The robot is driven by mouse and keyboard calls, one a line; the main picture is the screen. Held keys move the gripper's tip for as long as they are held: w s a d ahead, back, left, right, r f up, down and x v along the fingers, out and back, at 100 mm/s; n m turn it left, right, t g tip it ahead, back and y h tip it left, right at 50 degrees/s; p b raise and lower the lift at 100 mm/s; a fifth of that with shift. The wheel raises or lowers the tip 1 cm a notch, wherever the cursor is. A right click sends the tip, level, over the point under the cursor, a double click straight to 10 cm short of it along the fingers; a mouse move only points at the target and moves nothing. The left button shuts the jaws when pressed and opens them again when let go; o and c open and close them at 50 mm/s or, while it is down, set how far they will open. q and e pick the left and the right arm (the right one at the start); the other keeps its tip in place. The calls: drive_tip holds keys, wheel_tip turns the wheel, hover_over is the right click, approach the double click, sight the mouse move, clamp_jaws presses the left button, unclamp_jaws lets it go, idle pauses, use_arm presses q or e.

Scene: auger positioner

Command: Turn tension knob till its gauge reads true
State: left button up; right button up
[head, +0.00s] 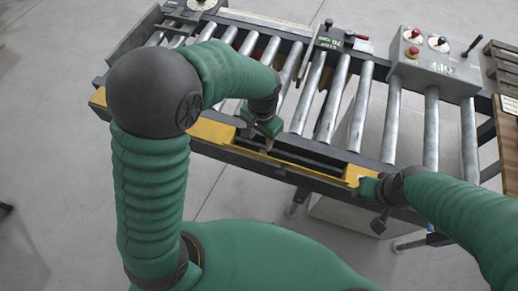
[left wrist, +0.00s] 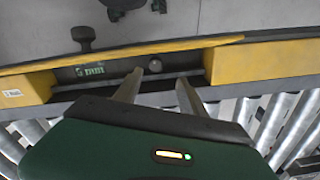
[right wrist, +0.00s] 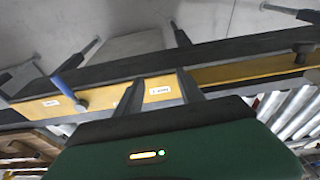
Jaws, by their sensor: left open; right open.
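I cannot tell which part is the tension knob. A gauge-like round dial (head: 203,4) stands at the conveyor's far left end, its reading too small to make out. In the left wrist view a small round grey knob (left wrist: 155,66) sits in a dark recess beside "5 mm" lettering. My left gripper (head: 262,135) is open over the conveyor's front rail; its fingertips (left wrist: 160,77) point toward the grey knob, with no grip on it. My right gripper (head: 376,210) is open and empty at the rail's right; its fingertips (right wrist: 160,78) are near a white label (right wrist: 160,90).
The roller conveyor (head: 344,107) has a yellow front rail (head: 216,130). A grey control box (head: 436,62) with red buttons and dials stands at the right. A blue handle (right wrist: 64,88) and a dark knob (left wrist: 84,35) stick out.

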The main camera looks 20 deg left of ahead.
sight(261, 152)
use_arm(q)
drive_tip(key=f, duration=0.2)
drive_tip(key=d+f, duration=0.1)
drive_tip(key=f, duration=0.5)
drive_tip(key=shift+w+d, duration=0.1)
drive_tip(key=shift+d, duration=0.3)
drive_tip(key=shift+a+f, duration=0.15)
drive_tip(key=shift+f, duration=0.1)
drive_tip(key=shift+a, duration=0.55)
drive_tip(key=shift+c, duration=1.9)
drive_tip(key=shift+d, duration=0.4)
clamp_jaws()
use_arm(e)
drive_tip(key=shift+d+r, duration=0.15)
drive_tip(key=shift+d, duration=0.5)
